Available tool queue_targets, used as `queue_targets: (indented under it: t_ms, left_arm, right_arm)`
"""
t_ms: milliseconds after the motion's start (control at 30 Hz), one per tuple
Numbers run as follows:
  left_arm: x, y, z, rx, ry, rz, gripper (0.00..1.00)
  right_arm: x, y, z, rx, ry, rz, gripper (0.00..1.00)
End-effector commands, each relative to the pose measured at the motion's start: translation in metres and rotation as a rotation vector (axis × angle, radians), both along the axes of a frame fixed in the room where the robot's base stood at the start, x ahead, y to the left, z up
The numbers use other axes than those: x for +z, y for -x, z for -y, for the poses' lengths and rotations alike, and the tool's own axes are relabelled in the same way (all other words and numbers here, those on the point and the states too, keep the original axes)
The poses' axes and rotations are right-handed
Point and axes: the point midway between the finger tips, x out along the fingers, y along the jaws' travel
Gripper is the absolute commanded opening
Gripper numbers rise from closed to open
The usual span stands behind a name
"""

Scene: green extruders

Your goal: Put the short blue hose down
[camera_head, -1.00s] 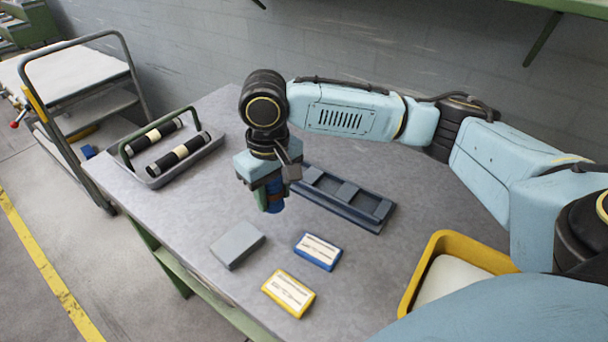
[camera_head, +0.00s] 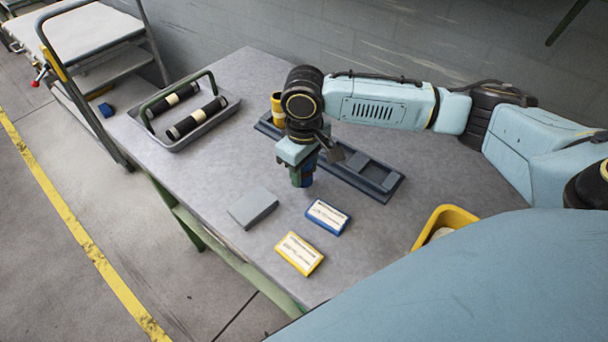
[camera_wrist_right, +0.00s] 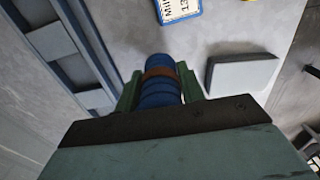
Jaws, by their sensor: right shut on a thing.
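The short blue hose (camera_wrist_right: 160,92) is a ribbed blue piece with a brown band. It sits between the green fingers of my right gripper (camera_head: 302,180), which is shut on it. In the head view the hose is mostly hidden by the fingers and points down at the grey table (camera_head: 215,125). The gripper is in front of the long dark blue rack (camera_head: 385,187) and behind the blue-edged card (camera_head: 327,217). I cannot tell whether the hose touches the table. My left gripper is not in view.
A grey block (camera_head: 253,207) and a yellow-edged card (camera_head: 299,254) lie in front. A yellow cylinder (camera_head: 277,103) stands by the rack's far end. A grey tray (camera_head: 160,140) with black rollers is at left, and a yellow bin (camera_head: 447,218) at right.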

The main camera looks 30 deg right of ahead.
Motion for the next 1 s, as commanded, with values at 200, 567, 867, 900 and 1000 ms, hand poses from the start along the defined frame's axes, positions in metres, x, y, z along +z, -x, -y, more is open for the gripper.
queue_targets:
  t_ms: [200, 567, 867, 900, 1000]
  left_arm:
    - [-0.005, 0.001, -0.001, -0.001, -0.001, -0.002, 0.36]
    - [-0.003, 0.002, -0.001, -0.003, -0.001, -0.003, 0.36]
    - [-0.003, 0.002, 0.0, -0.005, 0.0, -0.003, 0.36]
    - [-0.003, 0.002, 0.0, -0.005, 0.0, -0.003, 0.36]
    - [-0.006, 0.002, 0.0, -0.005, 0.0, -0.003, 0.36]
  right_arm:
    - [-0.02, 0.0, 0.0, 0.0, 0.0, 0.001, 0.1]
    - [-0.022, 0.0, 0.0, 0.0, 0.0, 0.001, 0.48]
    - [-0.022, 0.0, 0.0, 0.0, 0.0, 0.001, 0.61]
    - [-0.022, 0.0, 0.0, 0.0, 0.0, 0.001, 0.61]
    - [-0.02, -0.001, 0.0, 0.0, 0.0, 0.002, 0.61]
